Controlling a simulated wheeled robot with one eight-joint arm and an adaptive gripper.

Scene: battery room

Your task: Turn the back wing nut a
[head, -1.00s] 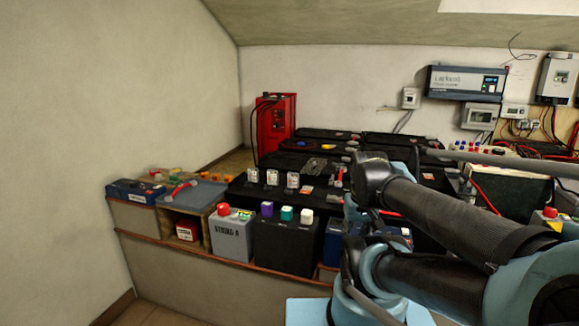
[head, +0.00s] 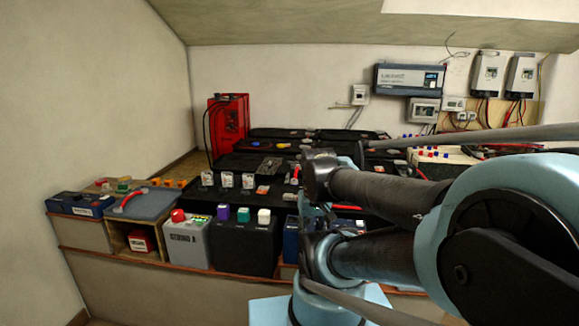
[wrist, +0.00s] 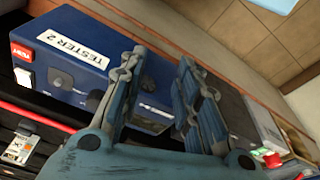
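No wing nut can be made out in either view. In the wrist view my gripper (wrist: 158,82) shows two blue-grey fingers standing apart with nothing between them. It is in front of a dark blue box labelled TESTER 2 (wrist: 75,48), which has a red switch and a white switch at its left end. The fingers hide part of the box's face. Whether they touch it I cannot tell. In the head view my arm covers the right front of the bench, and the gripper's fingertips cannot be made out there.
A grey STRING A battery (head: 187,243) and a black battery (head: 245,246) stand at the bench front. A red unit (head: 228,126) stands at the back left. Black batteries fill the middle. A grey inverter (head: 409,79) hangs on the wall. Floor shows at lower left.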

